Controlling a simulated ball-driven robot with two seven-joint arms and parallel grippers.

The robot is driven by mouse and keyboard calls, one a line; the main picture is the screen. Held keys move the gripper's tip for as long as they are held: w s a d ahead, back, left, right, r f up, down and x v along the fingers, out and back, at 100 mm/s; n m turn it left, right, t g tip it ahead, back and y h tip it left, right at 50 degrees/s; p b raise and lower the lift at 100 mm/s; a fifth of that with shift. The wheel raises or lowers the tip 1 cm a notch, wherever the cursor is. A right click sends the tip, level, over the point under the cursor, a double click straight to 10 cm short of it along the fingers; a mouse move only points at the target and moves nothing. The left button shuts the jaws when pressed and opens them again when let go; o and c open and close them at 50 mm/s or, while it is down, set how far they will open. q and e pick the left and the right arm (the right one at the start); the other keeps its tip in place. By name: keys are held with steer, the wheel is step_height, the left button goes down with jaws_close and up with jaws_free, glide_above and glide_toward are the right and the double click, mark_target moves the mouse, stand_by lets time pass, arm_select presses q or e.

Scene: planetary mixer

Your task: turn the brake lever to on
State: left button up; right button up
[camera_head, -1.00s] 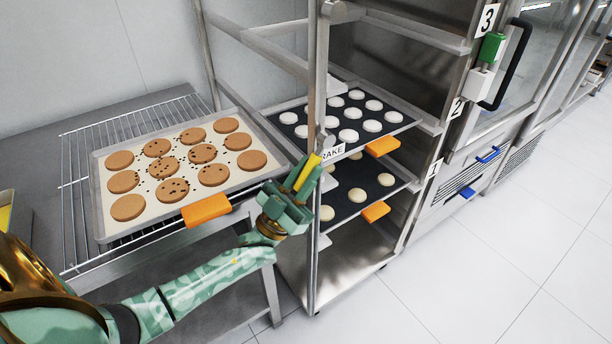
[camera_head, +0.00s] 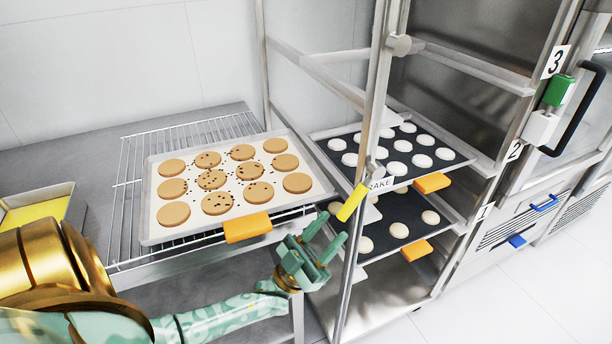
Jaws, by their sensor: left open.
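My left gripper (camera_head: 329,231) is green, just below and left of the grip. Its two fingers are apart, point up toward the grip, and hold nothing. A small gap shows between the fingertips and the grip. My right gripper is not in view.
A tray of cookies (camera_head: 154,222) with an orange tab lies on a wire rack to the left. Two dark trays (camera_head: 449,160) (camera_head: 440,236) of pale rounds sit in the rack behind the lever. A yellow-filled pan (camera_head: 66,190) stands far left. Open floor lies at the lower right.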

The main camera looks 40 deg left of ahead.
arm_select(q)
steer(key=b+v, duration=0.1)
steer(key=v, duration=0.8)
steer(key=shift+r, duration=0.1)
